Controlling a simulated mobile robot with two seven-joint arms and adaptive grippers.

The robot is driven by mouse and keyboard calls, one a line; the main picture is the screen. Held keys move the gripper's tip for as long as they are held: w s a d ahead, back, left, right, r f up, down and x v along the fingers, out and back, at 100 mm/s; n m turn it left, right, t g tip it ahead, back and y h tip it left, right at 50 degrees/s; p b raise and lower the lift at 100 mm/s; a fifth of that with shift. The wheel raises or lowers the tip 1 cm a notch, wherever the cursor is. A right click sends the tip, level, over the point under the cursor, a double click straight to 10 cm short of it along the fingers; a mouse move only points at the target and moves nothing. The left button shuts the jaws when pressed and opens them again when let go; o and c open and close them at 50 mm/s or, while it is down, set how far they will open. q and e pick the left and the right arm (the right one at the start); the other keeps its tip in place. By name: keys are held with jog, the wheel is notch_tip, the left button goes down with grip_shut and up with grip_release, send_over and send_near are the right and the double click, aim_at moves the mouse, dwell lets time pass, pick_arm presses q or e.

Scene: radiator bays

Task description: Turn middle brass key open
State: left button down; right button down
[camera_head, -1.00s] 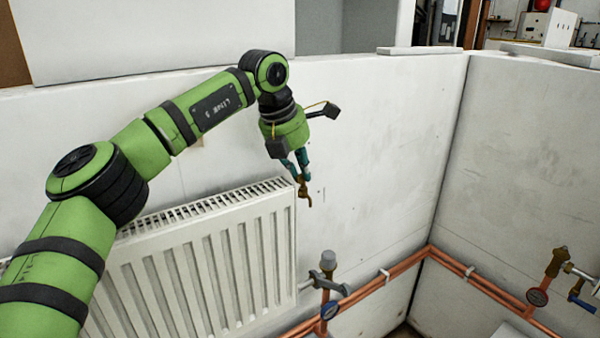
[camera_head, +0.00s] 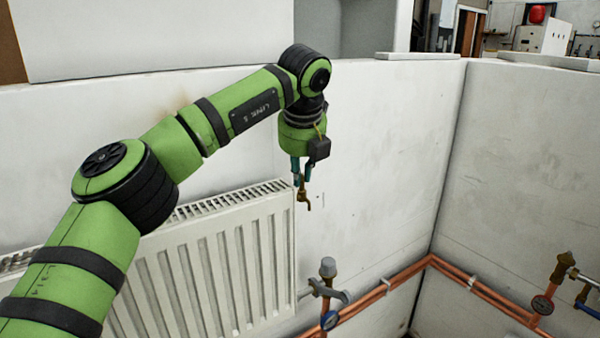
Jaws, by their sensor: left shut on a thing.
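A small brass key (camera_head: 303,197) shows just beside the top right corner of the white radiator (camera_head: 225,262), with a short bent end pointing down and right. I cannot tell whether it is the middle one, and no other such key shows clearly. My left gripper (camera_head: 302,182) comes down on it from above, nearly upright, with its teal fingers shut on the key's upper part. The fingers hide that part, so the key's exact angle is hard to read. My right gripper is not in view.
Copper pipes (camera_head: 400,278) run along the walls to a brass valve (camera_head: 560,268) at right. The white wall right of my gripper is clear.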

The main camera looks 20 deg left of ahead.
pick_arm(q)
jog(key=shift+r+n, duration=0.1)
jog(key=shift+n, duration=0.6)
jog(key=c, duration=1.6)
grip_release()
jog(key=shift+o, duration=0.2)
jog(key=v, duration=1.2)
jog(key=shift+w+d, duration=0.15)
